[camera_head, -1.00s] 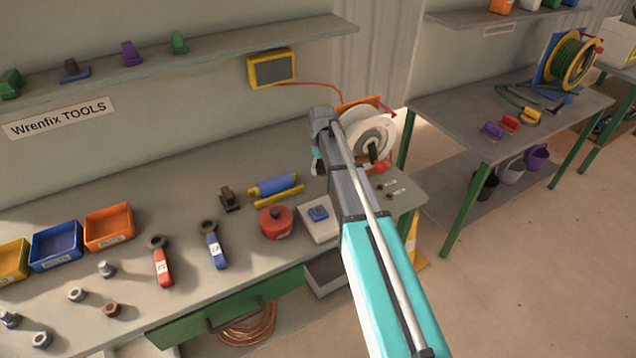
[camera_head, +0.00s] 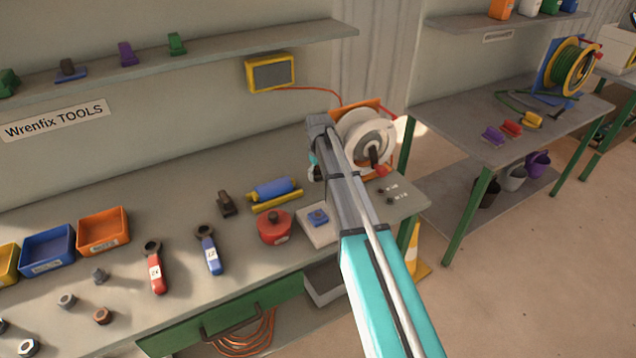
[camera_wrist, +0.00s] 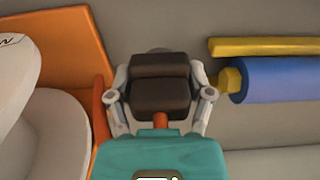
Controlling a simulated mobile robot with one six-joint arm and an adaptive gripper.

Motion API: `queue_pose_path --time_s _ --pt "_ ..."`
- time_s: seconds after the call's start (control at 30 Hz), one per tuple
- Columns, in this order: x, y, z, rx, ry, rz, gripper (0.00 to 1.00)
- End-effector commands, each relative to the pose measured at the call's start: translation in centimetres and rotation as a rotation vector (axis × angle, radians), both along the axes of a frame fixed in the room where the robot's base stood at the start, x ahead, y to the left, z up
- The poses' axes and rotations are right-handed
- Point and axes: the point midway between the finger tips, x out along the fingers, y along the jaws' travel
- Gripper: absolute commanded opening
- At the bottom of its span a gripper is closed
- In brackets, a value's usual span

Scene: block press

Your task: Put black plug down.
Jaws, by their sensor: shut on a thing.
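The black plug (camera_wrist: 160,84) is a dark, ribbed block in the middle of the wrist view. My gripper (camera_wrist: 160,98) is shut on it, with a grey finger on each side. Bench surface shows around the plug; I cannot tell whether the plug touches it. In the head view my gripper is mostly hidden behind my arm, over the back right of the workbench (camera_head: 150,200), and the held plug cannot be made out.
A blue cylinder (camera_wrist: 280,80) and yellow bar (camera_wrist: 262,47) lie right of the plug. An orange-backed cable reel (camera_head: 368,138) stands at the left in the wrist view. Another dark block (camera_head: 226,204), a red round tin (camera_head: 274,228) and a white pad (camera_head: 312,236) are nearby.

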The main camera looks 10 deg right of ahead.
Motion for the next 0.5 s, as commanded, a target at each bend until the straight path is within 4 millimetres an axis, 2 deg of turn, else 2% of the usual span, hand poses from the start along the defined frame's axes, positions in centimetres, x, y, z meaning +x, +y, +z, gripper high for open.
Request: queue_pose_path --time_s 0.1,0.3,0.5 --pt "0.7 0.1 -1.1 0.000 0.000 0.000 0.06" --pt "0.5 0.1 -2.8 0.000 0.000 0.000 0.06" --pt "0.5 0.1 -3.7 0.000 0.000 0.001 0.06"
